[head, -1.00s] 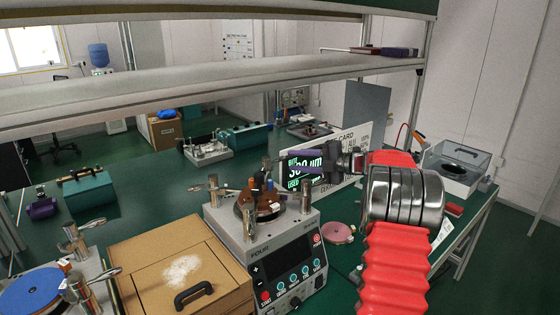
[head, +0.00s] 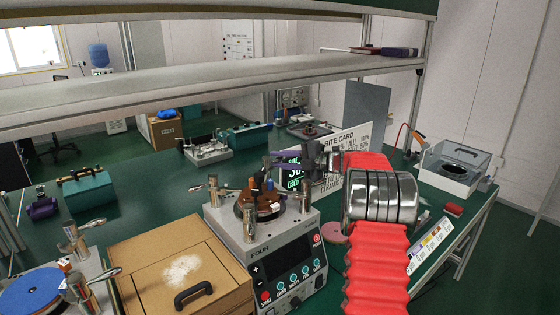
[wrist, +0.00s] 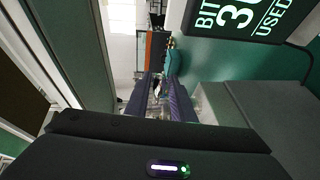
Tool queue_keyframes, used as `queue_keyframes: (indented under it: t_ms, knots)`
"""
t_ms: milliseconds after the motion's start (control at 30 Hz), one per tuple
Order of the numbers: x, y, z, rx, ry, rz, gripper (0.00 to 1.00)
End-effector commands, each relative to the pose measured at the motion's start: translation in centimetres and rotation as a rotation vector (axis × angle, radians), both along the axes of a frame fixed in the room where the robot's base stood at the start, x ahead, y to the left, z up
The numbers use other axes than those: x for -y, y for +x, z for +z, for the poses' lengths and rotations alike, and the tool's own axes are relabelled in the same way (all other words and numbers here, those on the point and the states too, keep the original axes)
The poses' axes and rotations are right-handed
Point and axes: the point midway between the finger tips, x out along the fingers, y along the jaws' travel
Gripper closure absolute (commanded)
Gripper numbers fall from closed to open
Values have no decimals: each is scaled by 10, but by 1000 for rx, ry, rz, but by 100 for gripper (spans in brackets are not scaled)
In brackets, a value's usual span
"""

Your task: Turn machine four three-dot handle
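Machine four (head: 265,250) stands on the green bench, a grey box with a brown round plate (head: 257,203) on top. Metal posts stand around the plate. The left post (head: 213,190) carries a lever handle (head: 195,188) pointing left; other posts stand at the back (head: 266,168) and right (head: 305,198). I cannot make out dots on any handle. My gripper (head: 270,160) is above the back right of the machine, pointing left, close to the back post. In the wrist view its purple fingers (wrist: 158,98) are apart; a small pale, dark-ended thing shows between them, not clearly gripped.
A lit display (head: 290,172) stands behind the machine, partly hidden by my gripper. A cardboard-coloured box (head: 170,265) with a black handle sits left of the machine. Another machine with a blue disc (head: 32,288) is further left. A shelf (head: 200,85) spans above the bench.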

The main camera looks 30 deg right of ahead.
Motion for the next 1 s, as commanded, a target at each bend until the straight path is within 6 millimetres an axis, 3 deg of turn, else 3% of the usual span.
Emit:
queue_keyframes:
  t_ms: [300,767,1000]
  knots:
    - [0,0,0,-1,0,0,100]
    - [0,-1,-2,-3,1,0,100]
    - [13,-8,-2,-3,1,-51,100]
